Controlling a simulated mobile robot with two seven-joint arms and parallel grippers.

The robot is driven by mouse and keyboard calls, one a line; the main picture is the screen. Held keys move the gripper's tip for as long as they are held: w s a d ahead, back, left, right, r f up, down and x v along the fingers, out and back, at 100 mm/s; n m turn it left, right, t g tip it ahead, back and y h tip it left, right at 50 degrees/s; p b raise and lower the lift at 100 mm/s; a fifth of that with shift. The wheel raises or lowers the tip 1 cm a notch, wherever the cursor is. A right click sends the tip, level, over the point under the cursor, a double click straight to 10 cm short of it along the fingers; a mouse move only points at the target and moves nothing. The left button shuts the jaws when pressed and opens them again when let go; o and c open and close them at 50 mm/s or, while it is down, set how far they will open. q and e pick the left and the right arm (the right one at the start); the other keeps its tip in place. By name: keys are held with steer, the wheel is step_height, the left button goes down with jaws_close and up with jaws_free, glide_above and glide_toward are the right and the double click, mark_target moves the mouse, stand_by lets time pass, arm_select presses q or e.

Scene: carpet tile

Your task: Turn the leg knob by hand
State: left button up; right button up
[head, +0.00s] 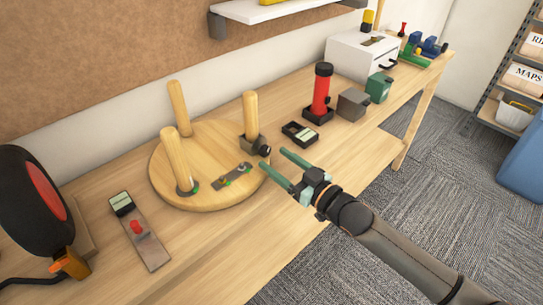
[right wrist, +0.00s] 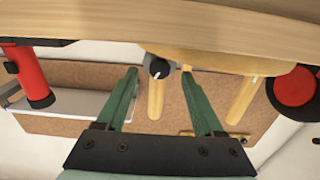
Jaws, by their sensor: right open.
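A round wooden seat (head: 215,150) lies on the workbench with three wooden legs standing up from it. The black leg knob (head: 264,151) sits on a grey bracket at the foot of the right-hand leg (head: 250,113). My right gripper (head: 272,158) is open, with its two green fingers pointing at the knob. In the right wrist view the knob (right wrist: 158,68), with a white mark on it, shows between the fingertips (right wrist: 160,72). Whether a finger touches it I cannot tell. My left gripper is not in view.
A bare metal plate (head: 232,176) lies on the seat. A black tray (head: 300,134), a red cylinder (head: 321,90) on a dark base and grey and green blocks stand to the right. A panel with a red knob (head: 140,232) and a black-red disc (head: 40,195) are at left.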

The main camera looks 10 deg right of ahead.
mark_target(264, 151)
steer(key=shift+x, duration=1.35)
jaws_close()
